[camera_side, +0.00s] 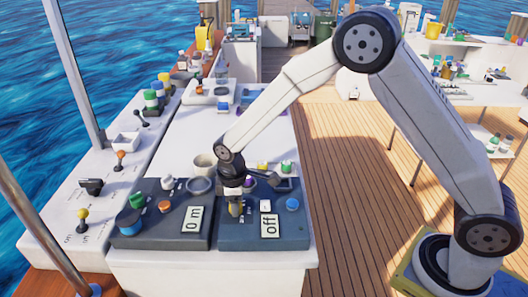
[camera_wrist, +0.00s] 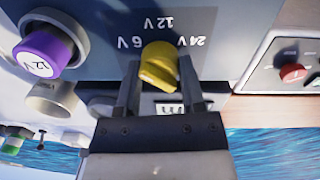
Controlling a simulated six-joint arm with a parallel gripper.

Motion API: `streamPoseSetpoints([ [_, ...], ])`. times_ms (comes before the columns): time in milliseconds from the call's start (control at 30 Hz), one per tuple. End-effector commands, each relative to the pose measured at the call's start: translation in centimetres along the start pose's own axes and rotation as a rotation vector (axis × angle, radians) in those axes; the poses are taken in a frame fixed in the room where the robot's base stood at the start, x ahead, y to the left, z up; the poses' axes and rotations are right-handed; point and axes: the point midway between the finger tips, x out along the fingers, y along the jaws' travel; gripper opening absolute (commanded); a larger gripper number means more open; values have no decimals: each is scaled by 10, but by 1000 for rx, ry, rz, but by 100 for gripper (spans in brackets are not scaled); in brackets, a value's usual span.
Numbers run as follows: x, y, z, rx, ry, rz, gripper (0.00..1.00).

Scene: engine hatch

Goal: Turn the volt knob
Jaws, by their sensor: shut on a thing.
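The yellow volt knob (camera_wrist: 159,66) sits on a blue-grey panel (camera_wrist: 105,62), with upside-down 6 V, 12 V and 24 V labels around it. My gripper (camera_wrist: 158,72) has one finger on each side of the knob and is shut on it. I cannot tell exactly which label the knob points to. In the side view my gripper (camera_side: 235,204) reaches down onto the right-hand dark panel (camera_side: 228,240) and mostly hides the knob. A display (camera_side: 269,225) on this panel reads "off".
A purple 12 V cap (camera_wrist: 40,50) stands beside the knob in the wrist view. The left panel has a "0 m" display (camera_side: 192,219) and a large blue knob (camera_side: 130,221). The white counter (camera_side: 190,140) behind has bare room.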

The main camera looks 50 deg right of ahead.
Motion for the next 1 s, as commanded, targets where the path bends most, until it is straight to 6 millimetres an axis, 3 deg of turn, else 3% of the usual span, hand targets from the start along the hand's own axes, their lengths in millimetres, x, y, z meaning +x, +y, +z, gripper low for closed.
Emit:
streamPoseSetpoints([
  [700, 0, 1, 0, 639, -33, 0, 0],
  [1000, 0, 1, 0, 813, -41, 0, 0],
])
